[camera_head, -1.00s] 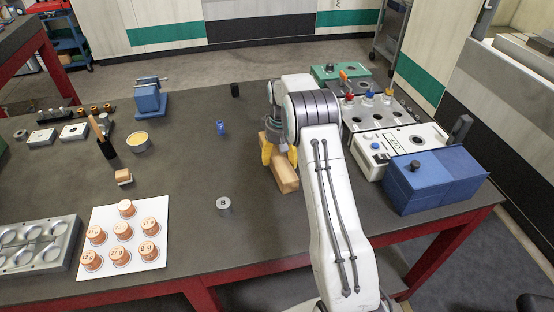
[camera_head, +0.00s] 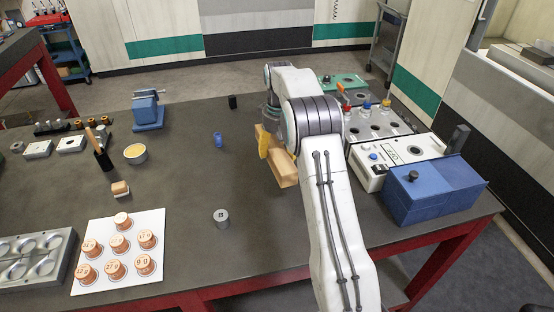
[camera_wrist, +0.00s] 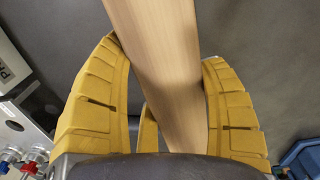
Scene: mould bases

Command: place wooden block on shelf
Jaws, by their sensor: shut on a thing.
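The wooden block (camera_head: 286,168) is a long, pale bar at the middle right of the dark workbench (camera_head: 180,190). My gripper (camera_head: 270,143) has yellow fingers shut on the block, which looks raised a little above the bench. In the wrist view the block (camera_wrist: 160,60) runs lengthwise between both fingers of my gripper (camera_wrist: 165,110). My arm hides part of the block in the head view. I cannot tell which thing is the task's shelf; a grey shelved cart (camera_head: 385,40) stands at the back right.
Right of the block are a white device (camera_head: 415,150), a blue box (camera_head: 432,188) and a grey panel with coloured knobs (camera_head: 375,125). A grey cylinder (camera_head: 221,217) and a small blue piece (camera_head: 217,140) stand to the left. Bench around them is clear.

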